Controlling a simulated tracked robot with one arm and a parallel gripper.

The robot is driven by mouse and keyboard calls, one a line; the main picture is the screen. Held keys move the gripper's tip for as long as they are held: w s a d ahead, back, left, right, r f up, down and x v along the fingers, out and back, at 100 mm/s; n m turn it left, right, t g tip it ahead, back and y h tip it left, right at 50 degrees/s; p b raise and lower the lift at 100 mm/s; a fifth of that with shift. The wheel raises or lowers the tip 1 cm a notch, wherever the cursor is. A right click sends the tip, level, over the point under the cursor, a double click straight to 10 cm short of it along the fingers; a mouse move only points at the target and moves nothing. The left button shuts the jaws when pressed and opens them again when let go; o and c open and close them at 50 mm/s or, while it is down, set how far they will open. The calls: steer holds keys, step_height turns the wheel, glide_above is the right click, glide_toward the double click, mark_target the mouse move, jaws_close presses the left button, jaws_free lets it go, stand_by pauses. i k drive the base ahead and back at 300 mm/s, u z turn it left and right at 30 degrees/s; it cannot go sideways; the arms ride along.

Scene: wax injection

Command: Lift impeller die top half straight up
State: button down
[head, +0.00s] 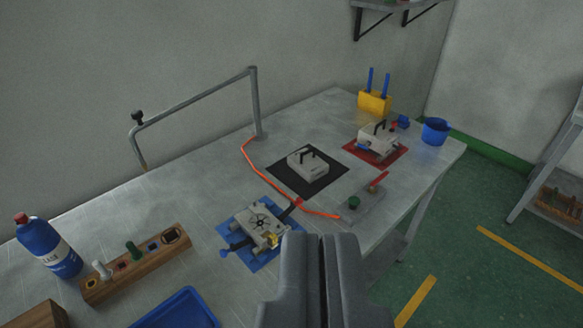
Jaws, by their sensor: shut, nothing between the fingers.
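A grey block with a black handle (308,166), which looks like a die top half, sits on a black mat (285,182) in the middle of the bench. An open grey die half (262,228) with a dark radial, impeller-like shape on its face lies on a blue mat (232,248), left of my gripper. Another grey die with a black handle (378,139) stands on a red mat (398,155) farther right. I cannot tell for sure which handled block is the impeller's. My gripper (321,238) is shut and empty in the foreground, apart from all of them.
An orange hose (253,168) runs beside the black mat to a nozzle near a grey plate (362,207). A bent metal rail (200,98) rises at the back. A blue bottle (48,247), wooden rack (137,263) and blue tray (180,310) are left; a blue cup (435,131) is right.

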mark_target(305, 162)
steer(key=i, duration=0.55)
steer(key=z, duration=2.25)
steer(key=i, duration=2.15)
steer(key=u, duration=1.7)
